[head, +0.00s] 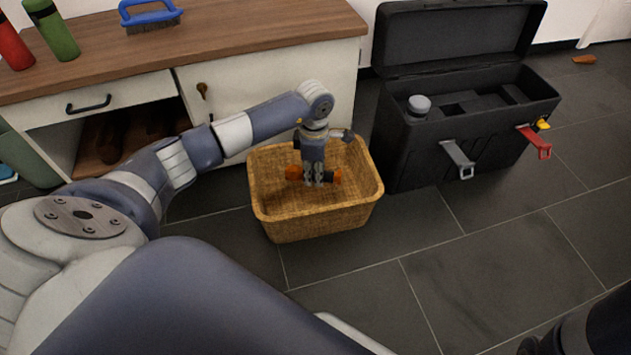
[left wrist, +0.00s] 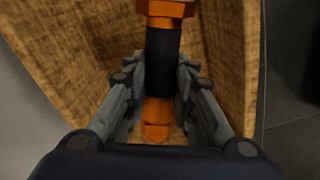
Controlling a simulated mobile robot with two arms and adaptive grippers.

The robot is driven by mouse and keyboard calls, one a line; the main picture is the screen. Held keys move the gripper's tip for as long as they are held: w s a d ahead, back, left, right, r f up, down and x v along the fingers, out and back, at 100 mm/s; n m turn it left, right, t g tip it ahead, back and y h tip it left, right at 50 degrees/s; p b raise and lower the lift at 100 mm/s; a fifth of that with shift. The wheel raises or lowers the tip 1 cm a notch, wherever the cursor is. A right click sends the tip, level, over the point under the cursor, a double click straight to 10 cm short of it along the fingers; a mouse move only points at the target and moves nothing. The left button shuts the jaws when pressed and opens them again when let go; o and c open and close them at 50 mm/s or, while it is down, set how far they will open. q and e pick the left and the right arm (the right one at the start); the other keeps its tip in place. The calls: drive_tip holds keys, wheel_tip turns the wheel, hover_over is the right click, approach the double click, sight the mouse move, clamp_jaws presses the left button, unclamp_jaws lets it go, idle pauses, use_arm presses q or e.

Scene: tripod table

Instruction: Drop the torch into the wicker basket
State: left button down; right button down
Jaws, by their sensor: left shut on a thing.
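The wicker basket (head: 315,220) stands on the tiled floor in front of the cabinet. My left gripper (head: 314,180) points down over the basket's opening and is shut on the torch. The torch (head: 295,173) is orange at both ends and lies crosswise in the jaws, with an end out on each side. In the left wrist view, the torch (left wrist: 163,65) shows a black grip between the fingers (left wrist: 162,105), with the basket wall (left wrist: 60,45) around it. I cannot tell whether the torch touches the basket's bottom. My right gripper is not clearly in view.
An open black toolbox (head: 460,135) with a grey cup-like item (head: 419,104) stands right of the basket. Behind is a cabinet with a wooden top (head: 220,40), bearing a blue brush (head: 150,15) and bottles (head: 55,30). Floor in front is clear.

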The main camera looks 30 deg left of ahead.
use_arm(q)
drive_tip(key=c, duration=1.2)
unclamp_jaws()
drive_tip(key=shift+c, duration=0.2)
drive_tip(key=shift+r, duration=0.1)
wheel_tip(320, 180, up, 12)
